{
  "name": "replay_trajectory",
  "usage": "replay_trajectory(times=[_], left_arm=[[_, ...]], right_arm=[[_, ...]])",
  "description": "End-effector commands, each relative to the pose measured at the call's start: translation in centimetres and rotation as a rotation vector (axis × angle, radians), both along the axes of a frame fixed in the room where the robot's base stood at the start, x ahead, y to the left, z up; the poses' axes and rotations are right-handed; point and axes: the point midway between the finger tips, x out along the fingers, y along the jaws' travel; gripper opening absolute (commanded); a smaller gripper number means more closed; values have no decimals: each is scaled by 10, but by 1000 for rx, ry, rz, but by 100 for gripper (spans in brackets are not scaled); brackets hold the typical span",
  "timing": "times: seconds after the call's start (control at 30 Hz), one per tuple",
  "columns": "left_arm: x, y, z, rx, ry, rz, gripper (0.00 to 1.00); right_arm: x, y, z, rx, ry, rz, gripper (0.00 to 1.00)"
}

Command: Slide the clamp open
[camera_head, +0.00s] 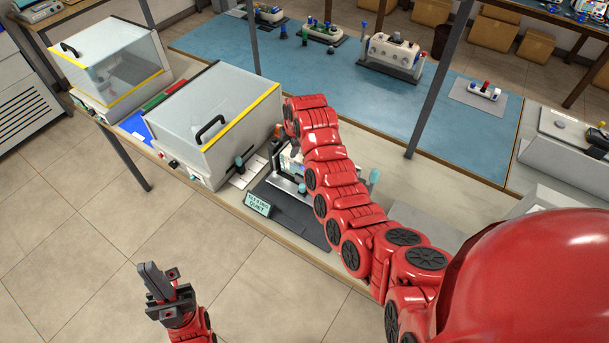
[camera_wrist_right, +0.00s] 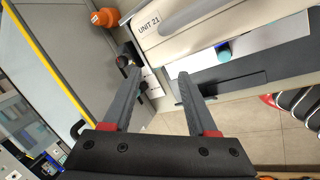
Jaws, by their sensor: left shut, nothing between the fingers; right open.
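A dark fixture (camera_head: 290,206) with teal-tipped knobs sits at the bench's front edge, partly hidden by my right arm. One teal knob (camera_head: 302,188) stands at its front and another (camera_head: 374,177) right of my arm. I cannot tell for sure which part is the clamp. In the right wrist view a pale unit marked "UNIT 21" (camera_wrist_right: 195,22) lies beyond the fingers, with a teal knob (camera_wrist_right: 223,51) beside it. My right gripper (camera_wrist_right: 158,74) is open and empty; a black knob (camera_wrist_right: 123,61) shows by its left fingertip. My left gripper (camera_head: 152,280) is shut and empty over the floor.
A clear-lidded box (camera_head: 215,115) with a black handle stands left of the fixture, and a second one (camera_head: 105,55) further left. A small sign (camera_head: 258,204) stands at the fixture's front. An orange object (camera_wrist_right: 104,17) is near the box. A blue mat (camera_head: 340,85) lies behind.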

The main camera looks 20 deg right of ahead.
Motion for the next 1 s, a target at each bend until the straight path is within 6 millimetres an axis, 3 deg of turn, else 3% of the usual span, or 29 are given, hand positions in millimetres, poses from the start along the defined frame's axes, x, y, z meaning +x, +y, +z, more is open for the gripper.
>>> replay_trajectory(times=[0.03, 0.2, 0.37, 0.63, 0.77, 0.8, 1.0], left_arm=[[0, 0, 4, 0, 0, 0, 0], [0, 0, 7, 0, 0, 0, 0], [0, 0, 5, 0, 0, 0, 0], [0, 0, -14, 0, 0, 0, 0], [0, 0, -42, 0, 0, 0, 0], [0, 0, -30, 0, 1, 0, 0], [0, 0, -13, 0, -1, 0, 0]], right_arm=[[-12, -3, 14, -29, 78, 63, 58], [-58, -12, 37, -86, 303, 232, 58], [-74, -14, 44, -97, 375, 285, 58], [-75, -13, 9, -98, 377, 288, 58], [-74, -13, -26, -98, 375, 286, 58], [-75, -14, -26, -96, 378, 286, 58], [-75, -14, -62, -95, 381, 287, 58]])
